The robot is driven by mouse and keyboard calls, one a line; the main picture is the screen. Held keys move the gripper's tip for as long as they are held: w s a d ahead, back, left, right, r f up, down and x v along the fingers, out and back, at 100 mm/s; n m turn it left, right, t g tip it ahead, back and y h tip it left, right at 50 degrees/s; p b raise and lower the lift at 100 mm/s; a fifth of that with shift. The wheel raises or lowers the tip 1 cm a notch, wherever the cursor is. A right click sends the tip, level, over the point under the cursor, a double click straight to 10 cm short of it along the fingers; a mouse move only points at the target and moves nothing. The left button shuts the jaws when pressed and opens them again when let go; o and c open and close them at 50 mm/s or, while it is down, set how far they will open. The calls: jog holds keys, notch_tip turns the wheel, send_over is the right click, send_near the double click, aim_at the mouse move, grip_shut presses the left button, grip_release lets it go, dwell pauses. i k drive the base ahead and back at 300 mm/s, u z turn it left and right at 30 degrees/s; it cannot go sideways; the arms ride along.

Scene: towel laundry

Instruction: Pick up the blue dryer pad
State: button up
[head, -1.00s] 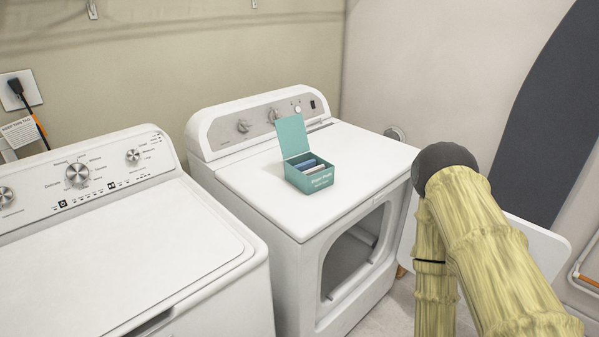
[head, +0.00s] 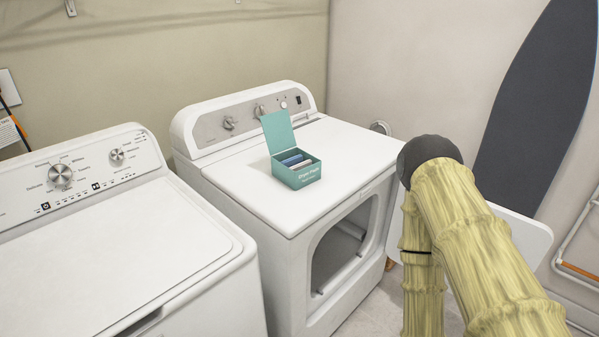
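A teal box (head: 297,178) with its lid (head: 279,132) raised stands on top of the white dryer (head: 244,187), right of centre on its top. Inside the box several pads show, and a blue pad (head: 292,159) lies at the left of them. A paler pad shows beside it. The lower part of the pads is hidden by the box walls. My arm shows at the right in its yellowish cover, apart from the box. My gripper is not in view.
A white washer (head: 110,250) stands left of the dryer, with a narrow gap between them. The dryer's front door opening (head: 342,247) shows a dark drum. A dark ironing board (head: 535,110) leans on the right wall. The dryer top around the box is clear.

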aim_at(296, 160)
jog(key=k, duration=0.5)
jog(key=z, duration=1.55)
jog(key=i, duration=1)
jog(key=u, duration=2.35)
